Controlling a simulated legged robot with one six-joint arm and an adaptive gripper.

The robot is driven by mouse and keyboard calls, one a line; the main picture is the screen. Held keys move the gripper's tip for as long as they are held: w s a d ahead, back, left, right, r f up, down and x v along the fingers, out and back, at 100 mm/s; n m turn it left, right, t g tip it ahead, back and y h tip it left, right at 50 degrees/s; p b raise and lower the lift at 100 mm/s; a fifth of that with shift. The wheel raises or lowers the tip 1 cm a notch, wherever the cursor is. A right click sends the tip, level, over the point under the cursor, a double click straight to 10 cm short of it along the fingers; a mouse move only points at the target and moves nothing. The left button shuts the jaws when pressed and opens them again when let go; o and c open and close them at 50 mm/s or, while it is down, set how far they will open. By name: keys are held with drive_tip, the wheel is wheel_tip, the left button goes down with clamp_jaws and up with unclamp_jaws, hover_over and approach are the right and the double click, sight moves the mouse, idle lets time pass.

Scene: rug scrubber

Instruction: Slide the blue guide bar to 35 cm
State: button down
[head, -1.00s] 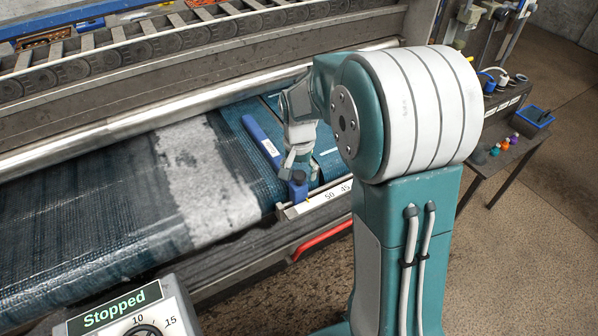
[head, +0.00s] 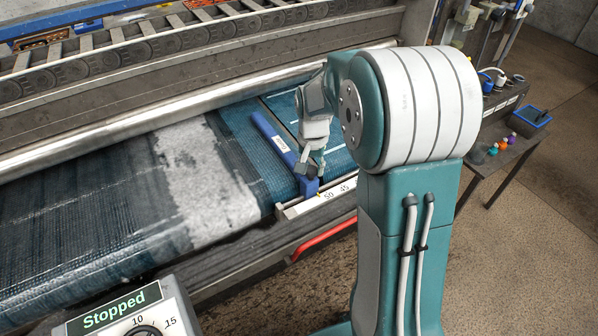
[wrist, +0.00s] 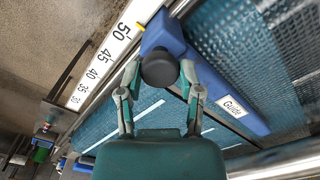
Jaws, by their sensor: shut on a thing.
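The blue guide bar (head: 272,136) lies across the wet rug bed at a slant, with its end block (head: 309,188) at the white scale (head: 333,198). In the wrist view the bar (wrist: 258,122) carries a "Guide" label, and its yellow pointer is close to the 50 mark on the scale (wrist: 104,55). A dark round knob (wrist: 159,68) stands on the end block. My gripper (head: 308,170) is at this end of the bar. In the wrist view its fingers (wrist: 158,75) are shut on the knob from both sides.
A red handle (head: 325,238) runs along the machine's front below the scale. The panel (head: 122,307) at the lower left reads "Stopped". A side table (head: 507,152) with small coloured items stands at the right. Rug to the bar's right is clear along the scale.

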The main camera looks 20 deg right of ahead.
drive_tip(key=w+d, duration=0.1)
drive_tip(key=d, duration=0.4)
drive_tip(key=w+d, duration=0.1)
drive_tip(key=d, duration=0.5)
drive_tip(key=w+d, duration=0.1)
drive_tip(key=d, duration=0.5)
drive_tip(key=shift+f, duration=0.1)
drive_tip(key=shift+d, duration=0.1)
drive_tip(key=shift+c, duration=1.3)
unclamp_jaws()
drive_tip(key=shift+w, duration=0.1)
wheel_tip(320, 180, up, 12)
